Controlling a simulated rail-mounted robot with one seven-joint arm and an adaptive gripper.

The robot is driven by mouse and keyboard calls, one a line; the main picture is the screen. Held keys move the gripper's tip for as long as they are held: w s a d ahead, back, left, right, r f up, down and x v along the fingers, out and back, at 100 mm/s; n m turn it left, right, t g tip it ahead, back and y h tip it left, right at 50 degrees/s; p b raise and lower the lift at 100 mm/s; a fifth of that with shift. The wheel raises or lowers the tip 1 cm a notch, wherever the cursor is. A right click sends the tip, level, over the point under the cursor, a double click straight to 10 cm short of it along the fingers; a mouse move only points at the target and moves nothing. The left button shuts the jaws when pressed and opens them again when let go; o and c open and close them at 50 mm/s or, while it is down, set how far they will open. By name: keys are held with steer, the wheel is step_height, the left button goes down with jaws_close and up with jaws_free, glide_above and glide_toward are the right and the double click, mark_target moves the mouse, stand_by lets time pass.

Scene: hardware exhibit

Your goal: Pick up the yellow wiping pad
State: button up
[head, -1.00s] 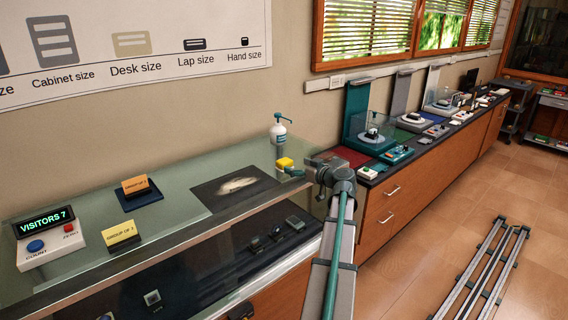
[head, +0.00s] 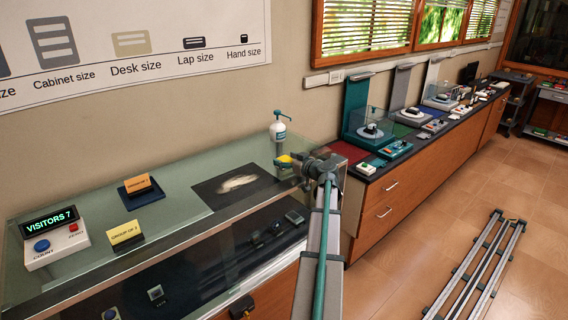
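The yellow wiping pad (head: 284,159) is a small yellow block near the right end of the glass-topped display counter, just in front of the spray bottle. Only part of it shows; the rest is hidden by my gripper (head: 301,168). My gripper is low over the counter's right end, close beside the pad on its right. I cannot tell whether it touches the pad. The fingers are small and dark, partly hidden by my wrist, so their opening does not show.
A white pump bottle (head: 278,129) with a teal top stands behind the pad. A dark mat with a pale smear (head: 238,184) lies to the left. The long dark worktop (head: 372,176) begins to the right.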

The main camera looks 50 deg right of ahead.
steer(key=c, duration=0.7)
steer(key=shift+o, duration=0.2)
steer(key=shift+s+r, duration=0.1)
steer(key=shift+s+a+r+b, duration=0.15)
steer(key=shift+s+r+b, duration=0.2)
steer(key=shift+s+b, duration=0.05)
steer(key=s+a+r+b, duration=0.1)
steer(key=s+r+b, duration=0.1)
steer(key=s, duration=0.4)
steer(key=s+a+r+b, duration=0.1)
steer(key=s+r+b, duration=0.1)
steer(key=s+r, duration=0.3)
steer(key=shift+v, duration=0.9)
steer(key=shift+a+f, duration=0.1)
steer(key=shift+a, duration=0.05)
